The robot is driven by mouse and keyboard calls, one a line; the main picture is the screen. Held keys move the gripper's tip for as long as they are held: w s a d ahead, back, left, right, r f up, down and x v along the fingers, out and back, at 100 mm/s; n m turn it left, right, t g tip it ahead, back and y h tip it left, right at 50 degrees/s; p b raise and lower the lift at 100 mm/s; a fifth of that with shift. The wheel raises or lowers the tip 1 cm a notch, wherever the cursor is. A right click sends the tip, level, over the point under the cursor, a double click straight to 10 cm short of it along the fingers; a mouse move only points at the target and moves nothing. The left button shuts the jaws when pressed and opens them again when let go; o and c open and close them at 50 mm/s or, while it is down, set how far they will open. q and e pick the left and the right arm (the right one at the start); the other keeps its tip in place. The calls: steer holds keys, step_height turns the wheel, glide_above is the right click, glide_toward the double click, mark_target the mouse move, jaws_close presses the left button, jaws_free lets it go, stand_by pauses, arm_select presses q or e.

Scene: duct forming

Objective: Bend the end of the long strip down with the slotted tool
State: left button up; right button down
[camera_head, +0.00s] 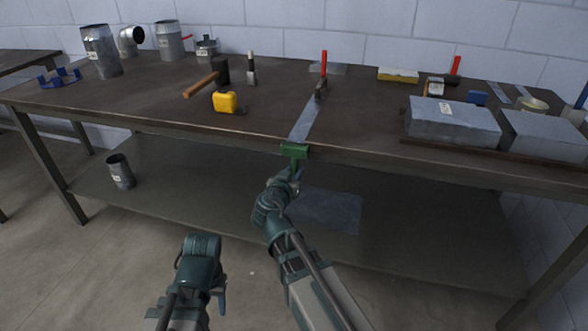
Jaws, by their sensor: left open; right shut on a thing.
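The long strip (304,122) is a flat grey metal piece. It lies on the brown workbench (160,98) and runs toward the front edge. A clamp-like tool with a red handle (323,64) sits across its far part. The green slotted tool (294,152) is at the strip's near end by the bench's front edge; whether the strip is inside its slot cannot be told. My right gripper (293,175) is shut on the green tool's handle from below. My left gripper (219,292) is low in front of the bench, apart from everything, open and empty.
A hammer (205,83), a yellow tape measure (225,102) and a brush-like tool (251,72) lie left of the strip. Grey box ducts (452,122) stand at right. Duct pipes (100,52) stand at back left. The lower shelf holds a metal sheet (328,211).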

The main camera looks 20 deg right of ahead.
steer(key=shift+s+a+r+g+p, duration=0.1)
steer(key=shift+s+a+g+p, duration=0.15)
steer(key=shift+p, duration=0.3)
steer(key=shift+f, duration=0.2)
steer(key=shift+f+b, duration=0.7)
steer(key=shift+b, duration=0.15)
stand_by(0.3)
steer(key=shift+d+f+b, duration=0.1)
steer(key=shift+f+b, duration=0.6)
steer(key=shift+b, duration=0.1)
stand_by(0.5)
steer(key=shift+f+b, duration=1)
